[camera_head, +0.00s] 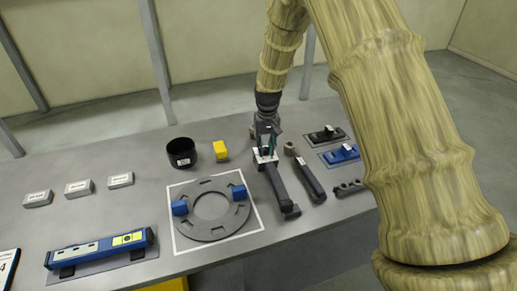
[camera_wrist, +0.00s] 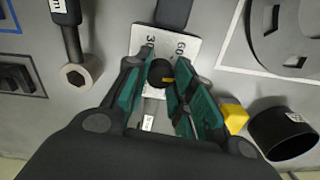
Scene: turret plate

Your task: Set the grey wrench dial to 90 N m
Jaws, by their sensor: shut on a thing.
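The grey wrench (camera_head: 282,187) lies on the table to the right of the ring plate, its handle toward the table's front. Its pale dial plate (camera_wrist: 188,48) shows in the wrist view, with "60" readable and a partly covered number starting with 3 to its left. The dark round dial knob (camera_wrist: 158,69) has a yellow pointer mark facing right in the wrist view. My gripper (camera_wrist: 161,73), with green finger pads, is shut on the knob; it also shows in the head view (camera_head: 264,152). The fingers hide part of the scale, and I cannot read 90.
A second wrench with a hex socket (camera_wrist: 76,76) lies close beside. The ring plate (camera_head: 205,228) with blue blocks, a yellow block (camera_head: 221,150) and a black cup (camera_head: 182,152) stand on the other side. A blue level tool (camera_head: 100,248) lies front left.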

